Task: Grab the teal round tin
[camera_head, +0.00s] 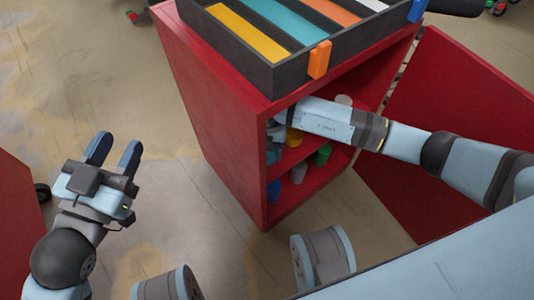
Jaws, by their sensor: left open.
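My left gripper (114,150) is open and empty over the floor, left of the red cabinet. My right arm reaches into the upper compartment of the red cabinet (212,120) through its open front. The right gripper's fingers are hidden behind the cabinet's front left edge and the arm. A bluish-teal object (273,156) shows partly on the upper shelf just below my right arm's end. I cannot tell whether it is the teal round tin or whether the gripper touches it.
Blue (274,190), white (299,173) and green (322,155) items stand below. A dark tray (268,76) with coloured compartments sits on top. The red door (450,130) stands open at right.

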